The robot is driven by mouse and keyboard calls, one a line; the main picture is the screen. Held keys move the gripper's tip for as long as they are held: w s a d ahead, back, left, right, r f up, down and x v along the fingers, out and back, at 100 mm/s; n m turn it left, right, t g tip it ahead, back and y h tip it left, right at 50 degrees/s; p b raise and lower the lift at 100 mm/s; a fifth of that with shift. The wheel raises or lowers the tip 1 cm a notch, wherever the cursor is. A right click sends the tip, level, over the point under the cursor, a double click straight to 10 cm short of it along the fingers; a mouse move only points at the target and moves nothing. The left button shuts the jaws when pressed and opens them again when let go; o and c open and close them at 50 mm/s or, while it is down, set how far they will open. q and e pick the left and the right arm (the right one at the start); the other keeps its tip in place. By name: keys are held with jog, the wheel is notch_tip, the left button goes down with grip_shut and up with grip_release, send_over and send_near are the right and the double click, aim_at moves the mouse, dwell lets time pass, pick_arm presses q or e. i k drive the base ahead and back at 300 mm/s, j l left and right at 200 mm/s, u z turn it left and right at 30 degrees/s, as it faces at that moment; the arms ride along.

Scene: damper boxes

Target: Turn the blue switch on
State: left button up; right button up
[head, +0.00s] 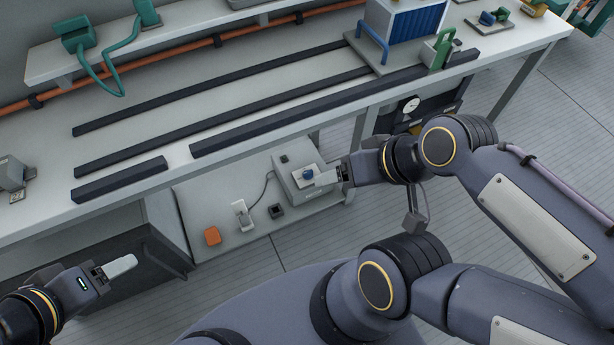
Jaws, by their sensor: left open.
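The blue switch (308,174) is a small blue knob on top of a grey box (298,186), which stands on the low shelf under the bench. My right gripper (329,177) is right beside the switch, on its right side, with its pale fingertips over the box. I cannot tell whether it touches the switch or how far its jaws are apart. My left gripper (122,267) is open and empty at the lower left, in front of the bench and well away from the box.
The bench edge with dark rails (270,123) lies above and behind the low shelf. On the shelf (205,200) are an orange block (212,236), a white socket plate (242,215) with a cable, and a small dark block (276,211). Open floor (300,248) lies in front.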

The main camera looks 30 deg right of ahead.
aim_at(307, 175)
jog(key=k+l, duration=0.1)
jog(key=l, duration=2.35)
jog(key=i+l, duration=0.2)
jog(key=i, duration=0.2)
jog(key=u, duration=0.05)
